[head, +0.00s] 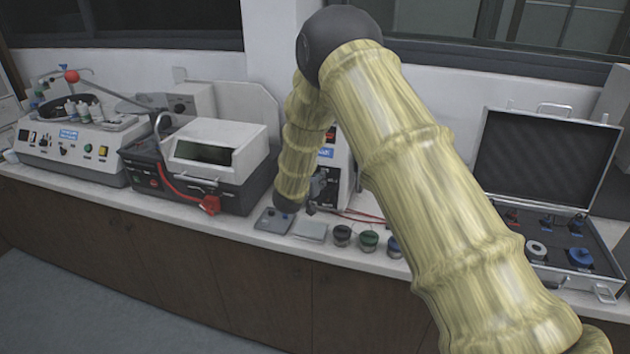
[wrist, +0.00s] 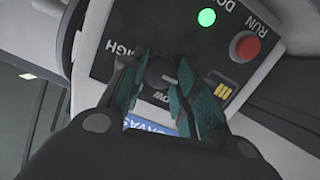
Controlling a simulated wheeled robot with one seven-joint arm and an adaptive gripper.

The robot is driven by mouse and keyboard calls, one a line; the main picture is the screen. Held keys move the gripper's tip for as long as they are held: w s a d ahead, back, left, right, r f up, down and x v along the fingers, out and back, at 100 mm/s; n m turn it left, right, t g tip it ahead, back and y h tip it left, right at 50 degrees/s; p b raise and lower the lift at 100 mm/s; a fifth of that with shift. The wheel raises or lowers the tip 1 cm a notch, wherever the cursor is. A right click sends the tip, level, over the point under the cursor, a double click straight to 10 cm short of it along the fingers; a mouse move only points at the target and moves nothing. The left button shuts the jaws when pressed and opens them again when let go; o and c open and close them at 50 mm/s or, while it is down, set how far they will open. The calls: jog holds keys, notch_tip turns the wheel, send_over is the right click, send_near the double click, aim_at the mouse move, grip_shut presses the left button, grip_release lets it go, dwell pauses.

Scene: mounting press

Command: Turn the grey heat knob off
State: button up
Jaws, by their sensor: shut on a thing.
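In the wrist view, the grey heat knob (wrist: 158,67) sits on a dark control panel, with a short pale pointer mark on its face. The "HIGH" label (wrist: 126,48) is left of it, and a partly covered label that seems to read "LOW" is below it. My gripper (wrist: 162,80) has its green-padded fingers on either side of the knob, shut on it. In the head view, my gripper (head: 318,190) is at the front of the white mounting press (head: 342,160); my arm covers much of the press and the knob cannot be made out.
Several small jars (head: 368,241) stand on the bench by the press. An open case (head: 545,150) is right; other machines (head: 215,160) are left.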

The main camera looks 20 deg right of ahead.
jog(key=shift+s+f, duration=0.15)
jog(key=shift+f, duration=0.15)
jog(key=o, duration=0.8)
jog(key=shift+o, duration=1.1)
jog(key=shift+r, duration=0.15)
jog(key=shift+r, duration=0.1)
jog(key=v, duration=1.2)
